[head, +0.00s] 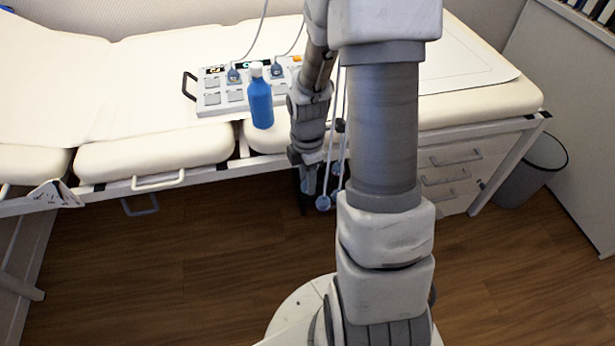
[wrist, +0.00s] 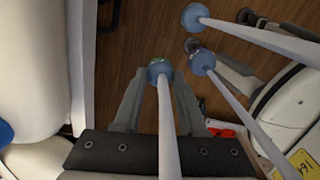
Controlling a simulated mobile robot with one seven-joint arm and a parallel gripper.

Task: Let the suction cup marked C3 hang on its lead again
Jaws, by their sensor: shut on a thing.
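In the wrist view, my gripper (wrist: 160,78) has its two fingers on either side of a blue suction cup (wrist: 160,68), near their tips. A pale lead (wrist: 167,125) runs from this cup back between the fingers. A small green mark shows on the cup, but I cannot read it as C3. Two other blue cups, one at the top (wrist: 195,17) and one to the right (wrist: 202,62), are on pale leads apart from my fingers. In the head view, my gripper (head: 305,190) is low beside the couch edge, with blue cups (head: 323,203) hanging close by; the held cup is not clear there.
The cream couch (head: 155,150) runs across the view. On it are a grey panel (head: 210,100) with a black handle and a blue bottle (head: 260,103). Drawers (head: 450,175) stand under its right part, with a grey bin (head: 535,170) beyond.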

